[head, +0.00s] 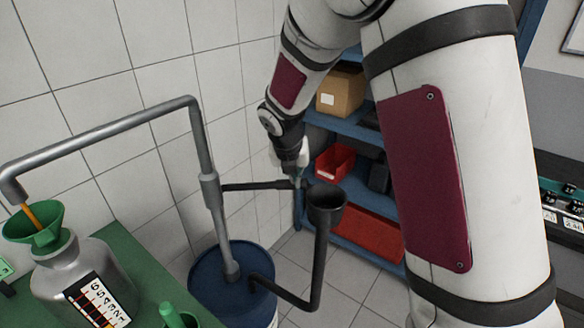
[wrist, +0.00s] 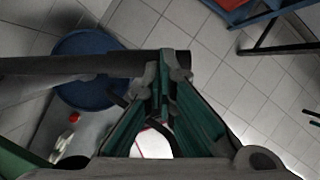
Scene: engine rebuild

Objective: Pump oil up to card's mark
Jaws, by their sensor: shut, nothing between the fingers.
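A grey pump pipe (head: 110,124) rises from the blue drum (head: 205,285) and bends left over a green funnel (head: 35,222). An orange oil stream (head: 40,214) runs from its spout into the funnel. The funnel sits in a silver jug (head: 60,270) with a numbered black gauge (head: 98,301); I cannot read its level surely. A card (head: 5,269) is cut off at the left edge; its number is unclear. My gripper (head: 297,180) is shut and empty at the outer end of the dark pump lever (head: 250,186). The wrist view shows the closed fingertips (wrist: 165,75) against or beside the lever (wrist: 110,63).
A black cup on a bent pipe (head: 327,203) stands just right of my gripper. Blue shelves (head: 350,128) with a cardboard box (head: 340,92) and red bins (head: 336,162) stand behind. A green bench (head: 125,245) carries the jug.

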